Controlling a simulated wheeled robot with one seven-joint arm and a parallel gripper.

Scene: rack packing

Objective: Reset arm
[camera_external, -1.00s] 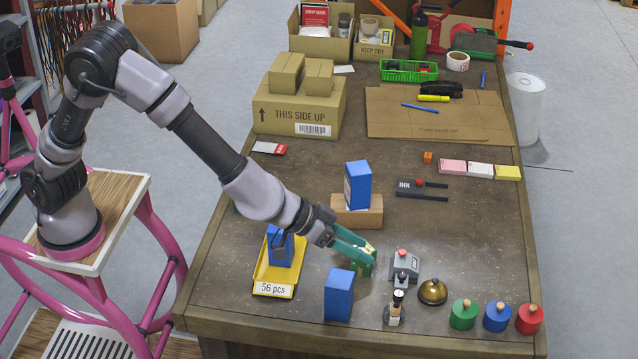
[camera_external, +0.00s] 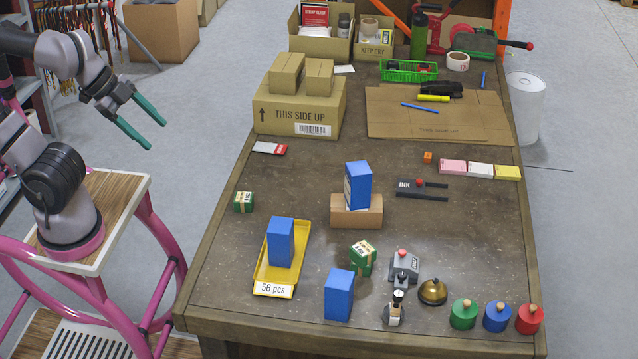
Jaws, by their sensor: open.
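My gripper (camera_external: 153,129) has green fingers. It is open and empty, held in the air left of the table, above the pink-legged stand that carries my arm. My arm is folded back near its base and is clear of the table and everything on it.
The table (camera_external: 290,195) holds a yellow tray (camera_external: 263,268) with a blue box (camera_external: 281,242), another blue box (camera_external: 339,295), a third (camera_external: 357,184) on a brown block (camera_external: 342,218), and green boxes (camera_external: 362,259) (camera_external: 243,202). Stampers (camera_external: 463,313) and a brass bell (camera_external: 433,291) stand front right.

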